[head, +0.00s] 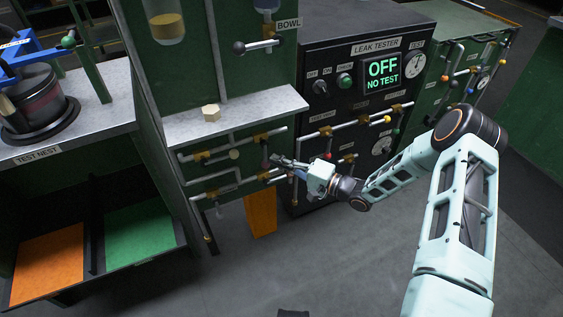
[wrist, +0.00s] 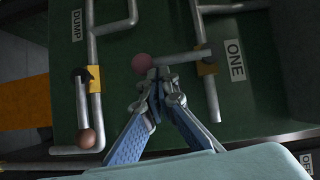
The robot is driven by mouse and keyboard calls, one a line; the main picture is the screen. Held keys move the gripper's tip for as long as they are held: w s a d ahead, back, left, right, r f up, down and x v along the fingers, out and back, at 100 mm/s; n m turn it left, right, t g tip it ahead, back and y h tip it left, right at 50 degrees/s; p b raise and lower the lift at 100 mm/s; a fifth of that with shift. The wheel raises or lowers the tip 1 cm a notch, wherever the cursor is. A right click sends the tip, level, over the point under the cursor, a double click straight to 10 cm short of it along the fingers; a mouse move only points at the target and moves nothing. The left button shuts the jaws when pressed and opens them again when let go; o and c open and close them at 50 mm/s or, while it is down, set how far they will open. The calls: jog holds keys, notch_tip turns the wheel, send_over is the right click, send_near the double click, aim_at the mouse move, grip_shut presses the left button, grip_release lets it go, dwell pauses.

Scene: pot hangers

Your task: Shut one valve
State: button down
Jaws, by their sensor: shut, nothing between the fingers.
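My gripper (wrist: 156,80) is shut and empty, its fingertips right by a dull red ball knob (wrist: 142,62). I cannot tell whether they touch. The knob ends a grey valve lever (wrist: 180,58), which lies across a pipe with a brass fitting (wrist: 206,68), beside the ONE label (wrist: 236,60). Another valve with a copper ball knob (wrist: 87,139) sits near the DUMP label (wrist: 77,25); its lever lies along its pipe. In the head view my gripper (head: 277,161) is at the green pipe panel (head: 215,188) below the grey shelf, hiding part of it.
The leak tester (head: 376,48) to the right reads OFF, NO TEST, and has its own pipes and knobs. A cream hexagonal piece (head: 211,112) sits on the shelf (head: 240,108). An orange panel (head: 262,213) stands below. Orange and green trays are at the left. Floor in front is clear.

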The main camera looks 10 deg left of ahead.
jog(key=shift+s+a+f, duration=0.1)
jog(key=shift+s+a, duration=0.1)
jog(key=shift+a, duration=0.05)
dwell(0.6)
jog(key=shift+d, duration=0.1)
